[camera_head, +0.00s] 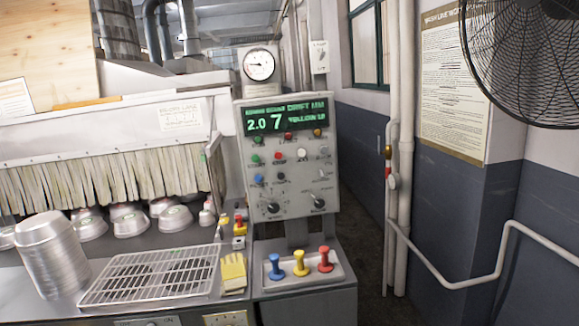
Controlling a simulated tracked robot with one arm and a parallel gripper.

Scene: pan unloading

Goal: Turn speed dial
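A grey control panel (289,160) stands upright in the middle of the view. Two dark dials with pale scale marks sit side by side near its lower edge, a left dial (272,207) and a right dial (318,202). Their labels are too small to read, so I cannot tell which one is the speed dial. The green display (285,118) at the top of the panel reads 2.0 and 7 among other text. Several coloured buttons lie between the display and the dials. My gripper is not in view.
Blue, yellow and red plungers (300,263) stand on a ledge below the panel. A wire rack (150,274), a yellow glove (233,272) and a pan stack (52,257) lie left. A black fan (525,60) and white pipes (398,150) are right.

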